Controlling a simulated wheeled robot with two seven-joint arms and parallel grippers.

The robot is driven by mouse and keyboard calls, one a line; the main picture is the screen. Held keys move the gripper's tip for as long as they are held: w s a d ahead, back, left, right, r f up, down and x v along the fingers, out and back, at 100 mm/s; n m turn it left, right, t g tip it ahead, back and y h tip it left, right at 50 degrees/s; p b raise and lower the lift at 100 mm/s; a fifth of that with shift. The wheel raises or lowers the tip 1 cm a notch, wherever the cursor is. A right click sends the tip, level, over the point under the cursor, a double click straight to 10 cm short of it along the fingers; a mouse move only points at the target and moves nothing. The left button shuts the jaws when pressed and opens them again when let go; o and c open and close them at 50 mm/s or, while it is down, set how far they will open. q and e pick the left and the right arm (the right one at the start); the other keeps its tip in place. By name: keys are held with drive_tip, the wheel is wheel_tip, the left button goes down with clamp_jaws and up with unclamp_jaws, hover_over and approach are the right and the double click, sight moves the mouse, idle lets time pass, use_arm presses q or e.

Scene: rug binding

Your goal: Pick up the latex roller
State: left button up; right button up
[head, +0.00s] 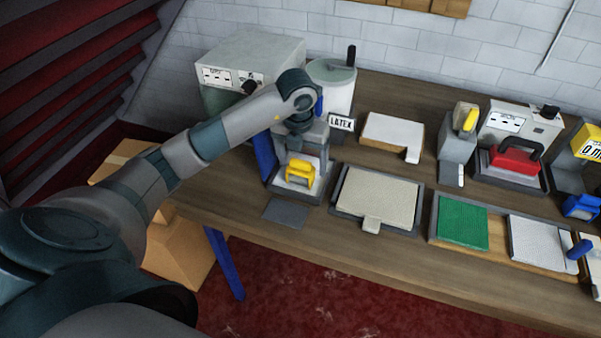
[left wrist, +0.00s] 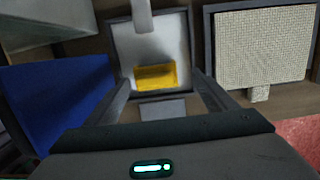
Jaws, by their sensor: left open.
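A yellow tool (head: 300,173), which looks like the latex roller, sits in a small grey-rimmed tray (head: 285,187) in front of the white pot labelled LATEX (head: 335,92). My left gripper (head: 298,158) is over this tray, pointing down, and is open. In the left wrist view the yellow tool (left wrist: 156,76) lies between the two fingers, lower than they are; no contact shows. The gripper hides part of the tray in the head view. My right gripper is not in view.
A blue panel (left wrist: 60,95) stands close on the left. A framed beige mat (head: 375,198) lies to the right of the tray. A grey plate (head: 286,213) lies at the table's front edge.

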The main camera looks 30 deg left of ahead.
sight(301, 170)
use_arm(q)
drive_tip(key=shift+w+a+f+p, duration=0.1)
drive_tip(key=shift+a+f+p, duration=0.05)
drive_tip(key=shift+f+p, duration=0.4)
drive_tip(key=f, duration=0.1)
drive_tip(key=f+p, duration=0.1)
drive_tip(key=shift+w+a+f+p, duration=0.25)
drive_tip(key=shift+a+f+p, duration=0.05)
drive_tip(key=shift+f, duration=0.1)
drive_tip(key=shift+w+f, duration=0.15)
drive_tip(key=shift+f, duration=0.35)
drive_tip(key=c, duration=1.4)
